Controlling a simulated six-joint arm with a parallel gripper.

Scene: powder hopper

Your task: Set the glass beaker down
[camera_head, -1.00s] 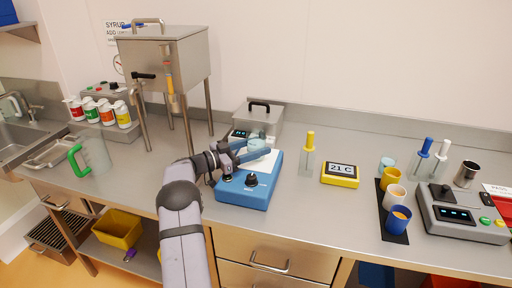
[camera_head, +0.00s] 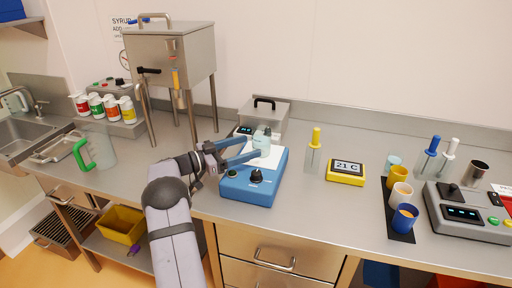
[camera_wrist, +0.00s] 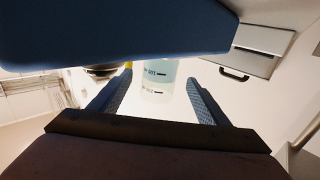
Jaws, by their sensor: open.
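The glass beaker (camera_head: 263,141) stands upright on the white top plate (camera_head: 262,160) of the blue device (camera_head: 247,188) in the head view. It looks pale blue and clear. In the wrist view the beaker (camera_wrist: 158,80) shows dark printed marks and stands ahead, in the gap between the fingers. My gripper (camera_head: 250,150) is open at the left of the beaker, its two blue fingers pointing toward it. The wrist view shows both fingers spread with light gaps beside the beaker. The beaker's far side is hidden.
A steel box with a black handle (camera_head: 265,112) stands behind the blue device. A yellow-capped holder (camera_head: 313,152) and a yellow 21 C display (camera_head: 346,173) stand to the right. The hopper (camera_head: 175,55) stands on legs at the left. Bare counter lies in front of the display.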

